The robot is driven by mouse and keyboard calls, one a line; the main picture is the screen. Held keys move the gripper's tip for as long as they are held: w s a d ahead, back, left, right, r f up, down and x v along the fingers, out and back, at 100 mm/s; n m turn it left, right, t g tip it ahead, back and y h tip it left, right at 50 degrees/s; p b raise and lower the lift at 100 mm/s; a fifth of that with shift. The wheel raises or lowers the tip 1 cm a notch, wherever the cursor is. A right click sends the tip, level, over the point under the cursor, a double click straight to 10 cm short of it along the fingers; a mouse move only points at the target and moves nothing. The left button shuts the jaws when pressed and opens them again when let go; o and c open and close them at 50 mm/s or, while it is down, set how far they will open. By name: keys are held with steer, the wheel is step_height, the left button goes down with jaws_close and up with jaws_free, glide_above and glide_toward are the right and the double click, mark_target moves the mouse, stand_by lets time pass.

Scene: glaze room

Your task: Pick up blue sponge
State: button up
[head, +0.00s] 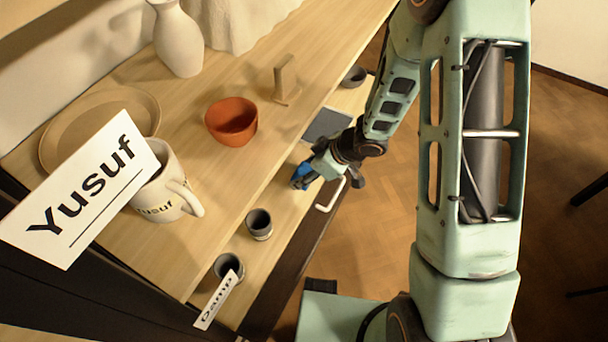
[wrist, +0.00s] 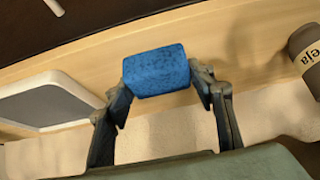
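The blue sponge (wrist: 157,71) sits between my two fingertips in the wrist view, with a finger against each side. My gripper (wrist: 160,88) is shut on it. In the head view, the sponge (head: 302,176) shows as a small blue patch at the end of my gripper (head: 312,170), by the lower shelf's front edge. My gripper partly hides it there. I cannot tell whether the sponge is clear of the shelf.
A dark grey flat panel (head: 328,125) lies behind my gripper. A white handle (head: 331,195) is close to it. Small dark cups (head: 259,224) stand on the lower shelf. The upper shelf holds a terracotta bowl (head: 231,121) and a mug (head: 163,193). A lettered cup (wrist: 306,55) is at right.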

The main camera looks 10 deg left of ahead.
mark_target(304, 172)
steer(key=shift+c, duration=0.8)
steer(key=shift+r+p, duration=0.6)
steer(key=shift+r, duration=0.2)
step_height(304, 172, up, 2)
steer(key=shift+r+p, duration=0.1)
steer(key=shift+p, duration=0.65)
steer(key=s+d+p, duration=0.1)
steer(key=s+d, duration=0.2)
steer(key=d, duration=0.5)
steer(key=s+d+p, duration=0.1)
steer(key=s+d, duration=0.2)
steer(key=d, duration=0.6)
